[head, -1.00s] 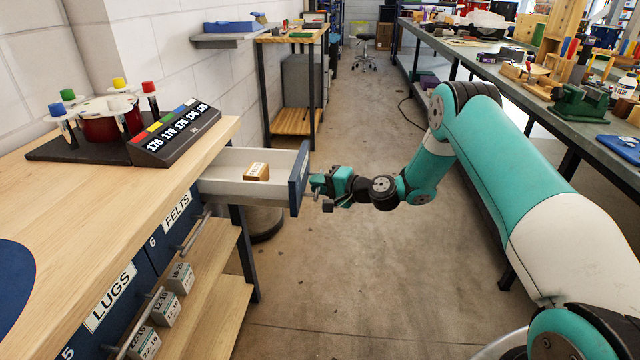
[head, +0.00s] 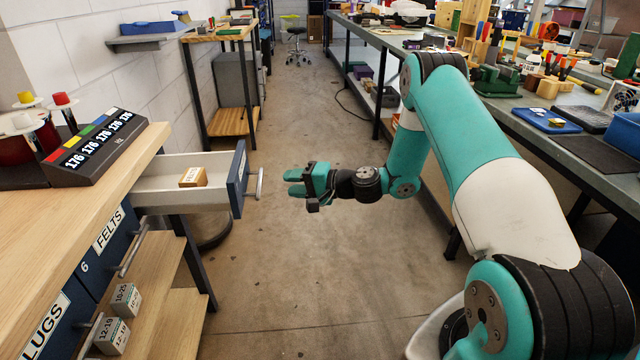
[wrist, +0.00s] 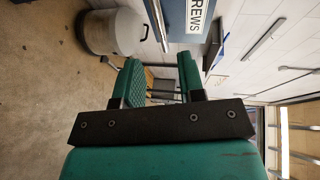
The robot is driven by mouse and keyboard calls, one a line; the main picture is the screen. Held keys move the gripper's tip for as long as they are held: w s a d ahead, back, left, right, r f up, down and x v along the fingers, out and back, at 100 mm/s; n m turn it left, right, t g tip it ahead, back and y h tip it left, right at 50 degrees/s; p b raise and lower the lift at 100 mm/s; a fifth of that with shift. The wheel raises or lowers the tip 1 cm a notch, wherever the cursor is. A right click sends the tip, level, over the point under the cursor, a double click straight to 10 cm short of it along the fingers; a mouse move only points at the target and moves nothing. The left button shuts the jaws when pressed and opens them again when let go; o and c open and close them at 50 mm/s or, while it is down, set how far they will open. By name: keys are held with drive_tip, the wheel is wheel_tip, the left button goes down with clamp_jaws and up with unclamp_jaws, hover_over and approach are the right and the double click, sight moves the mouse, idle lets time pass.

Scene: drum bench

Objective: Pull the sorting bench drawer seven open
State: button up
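The pulled-out drawer (head: 185,195) sticks well out from the end of the sorting bench (head: 70,240), with pale walls and a dark blue front (head: 237,180). A small labelled cardboard box (head: 192,177) sits inside it. Its metal bar handle (head: 259,184) is on the outer face. My gripper (head: 290,182) is to the right of the handle, apart from it. In the wrist view the gripper's two green fingers (wrist: 157,75) are spread with nothing held between them. The blue drawer front (wrist: 177,32) shows beyond them, its label partly cut off and ending in "REWS".
Drawer six (head: 105,245), labelled FELTS, is shut below. Labelled small boxes (head: 122,305) stand on the lower shelf. A long workbench (head: 560,150) full of tools runs along the right. The floor aisle (head: 310,110) between is clear. A grey bin (wrist: 112,32) stands near the drawer.

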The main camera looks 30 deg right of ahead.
drive_tip(key=v, duration=0.7)
drive_tip(key=shift+s, duration=0.15)
